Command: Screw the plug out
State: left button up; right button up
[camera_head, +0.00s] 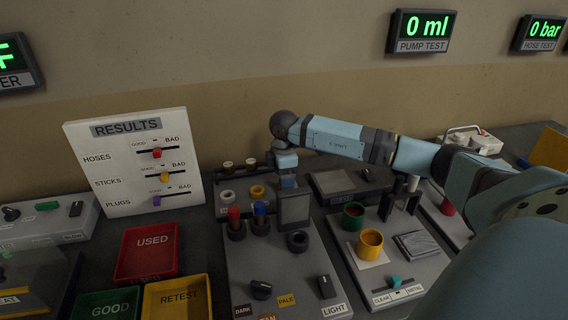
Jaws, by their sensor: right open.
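My right arm reaches in from the right. Its wrist bends down over the back of the middle board, and my right gripper (289,184) hangs there, open. Its fingertips are small and hard to make out, and I see nothing held. I cannot clearly pick out the plug in this view. My left gripper is not in view.
A red USED tray (147,252), a green GOOD tray (107,304) and a yellow RETEST tray (178,297) are at left. The RESULTS board (134,160) stands behind them. Red-capped (234,213) and blue-capped (259,209) items stand near the gripper. The pump display (421,31) reads 0 ml.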

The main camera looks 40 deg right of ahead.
jog(key=shift+f, duration=0.6)
jog(key=c, duration=1)
jog(key=n, duration=0.6)
jog(key=shift+s, duration=0.15)
jog(key=shift+c, duration=0.2)
jog(key=n, duration=0.6)
jog(key=shift+s+b, duration=0.1)
jog(key=shift+b, duration=0.3)
jog(key=shift+n, duration=0.3)
